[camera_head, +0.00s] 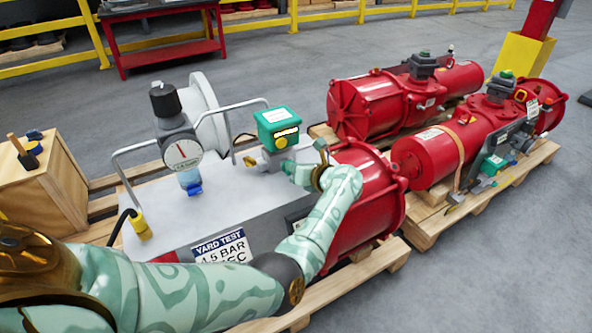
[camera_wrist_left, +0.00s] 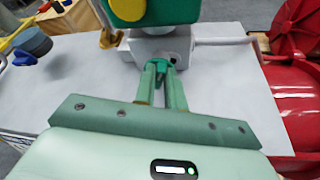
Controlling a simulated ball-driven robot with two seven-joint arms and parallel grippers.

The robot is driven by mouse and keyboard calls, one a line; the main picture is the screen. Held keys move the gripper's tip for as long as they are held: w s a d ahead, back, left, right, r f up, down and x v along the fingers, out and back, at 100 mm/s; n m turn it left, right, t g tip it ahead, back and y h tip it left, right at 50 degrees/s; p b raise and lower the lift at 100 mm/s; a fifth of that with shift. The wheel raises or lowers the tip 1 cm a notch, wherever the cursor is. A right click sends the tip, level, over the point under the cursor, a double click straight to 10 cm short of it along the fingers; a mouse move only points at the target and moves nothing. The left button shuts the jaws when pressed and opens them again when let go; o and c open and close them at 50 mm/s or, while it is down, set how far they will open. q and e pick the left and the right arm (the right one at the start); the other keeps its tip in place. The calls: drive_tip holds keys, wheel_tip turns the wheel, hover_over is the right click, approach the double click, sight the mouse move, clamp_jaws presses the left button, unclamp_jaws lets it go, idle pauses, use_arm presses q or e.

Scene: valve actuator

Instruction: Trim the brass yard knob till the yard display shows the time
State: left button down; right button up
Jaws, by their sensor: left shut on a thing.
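The green-topped unit (camera_head: 277,118) stands on the pale bench top, with a small dark display strip with yellow marks (camera_head: 286,133) too small to read. A round yellow disc (camera_head: 281,142) is on its front, also seen in the left wrist view (camera_wrist_left: 128,8). A brass-coloured part (camera_head: 249,161) sticks out left of its grey block (camera_wrist_left: 150,48). My right gripper is out of view.
A dial gauge (camera_head: 182,154) with a black cap stands left of the unit. Red cylinders (camera_head: 365,105) lie on pallets to the right, one close beside my forearm. A wooden crate (camera_head: 48,190) stands at the left.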

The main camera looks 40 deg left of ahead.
use_arm(q)
drive_tip(key=shift+w+d+f+m+g+y+b, duration=0.1)
drive_tip(key=shift+f+m+g+y+b, duration=0.05)
drive_tip(key=shift+m+g+b, duration=0.3)
drive_tip(key=shift+w+d+f+m+g+y+b, duration=0.15)
drive_tip(key=shift+m+g+b, duration=0.1)
drive_tip(key=shift+m+b, duration=0.25)
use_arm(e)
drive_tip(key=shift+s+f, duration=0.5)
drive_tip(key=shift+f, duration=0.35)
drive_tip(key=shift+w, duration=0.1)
use_arm(q)
drive_tip(key=c, duration=1.6)
unclamp_jaws()
drive_tip(key=shift+o, duration=0.7)
drive_tip(key=shift+r, duration=0.1)
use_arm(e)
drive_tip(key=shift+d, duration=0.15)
